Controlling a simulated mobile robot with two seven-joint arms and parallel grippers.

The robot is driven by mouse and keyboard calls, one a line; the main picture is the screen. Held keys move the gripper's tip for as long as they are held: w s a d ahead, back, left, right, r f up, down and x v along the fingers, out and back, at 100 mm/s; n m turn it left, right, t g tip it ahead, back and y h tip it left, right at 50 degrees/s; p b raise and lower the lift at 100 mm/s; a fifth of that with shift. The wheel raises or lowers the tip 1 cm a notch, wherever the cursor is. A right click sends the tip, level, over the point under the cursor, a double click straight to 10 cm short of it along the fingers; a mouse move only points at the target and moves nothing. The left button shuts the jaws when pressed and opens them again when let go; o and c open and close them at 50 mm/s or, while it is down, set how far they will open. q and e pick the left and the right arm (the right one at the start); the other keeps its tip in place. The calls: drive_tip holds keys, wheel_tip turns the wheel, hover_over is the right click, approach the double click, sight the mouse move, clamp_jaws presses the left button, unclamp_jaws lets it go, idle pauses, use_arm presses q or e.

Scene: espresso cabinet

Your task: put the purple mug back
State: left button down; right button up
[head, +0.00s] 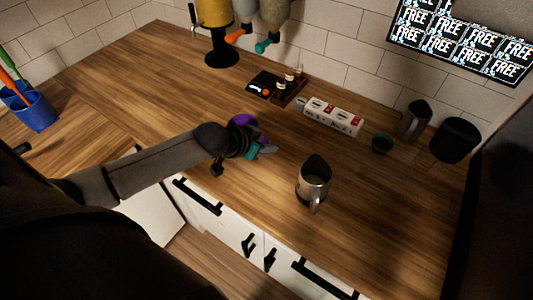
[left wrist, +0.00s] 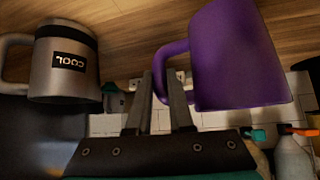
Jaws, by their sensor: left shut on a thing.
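The purple mug (head: 242,120) is over the wooden counter in the head view, partly hidden behind my left wrist. In the left wrist view the purple mug (left wrist: 238,60) fills the upper right, with its handle at the fingers. My left gripper (head: 268,149) is shut on that handle; its fingers (left wrist: 160,90) also show in the wrist view. Whether the mug touches the counter is hard to tell. My right gripper is not in view.
A steel mug (head: 313,188) stands right of my left gripper; it also shows in the wrist view (left wrist: 65,65).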

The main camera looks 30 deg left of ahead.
sight(267, 155)
use_arm(q)
drive_tip(key=shift+f, duration=1.75)
drive_tip(key=shift+f+b, duration=0.1)
drive_tip(key=shift+b, duration=0.2)
drive_tip(key=shift+f, duration=0.15)
drive_tip(key=c, duration=0.8)
unclamp_jaws()
drive_tip(key=shift+s+r, duration=0.15)
drive_tip(key=shift+r, duration=0.2)
drive_tip(key=p+v, duration=0.2)
drive_tip(key=v, duration=0.9)
drive_tip(key=shift+s+r+p, duration=0.2)
drive_tip(key=shift+s+p, duration=0.05)
drive_tip(key=shift+p, duration=0.05)
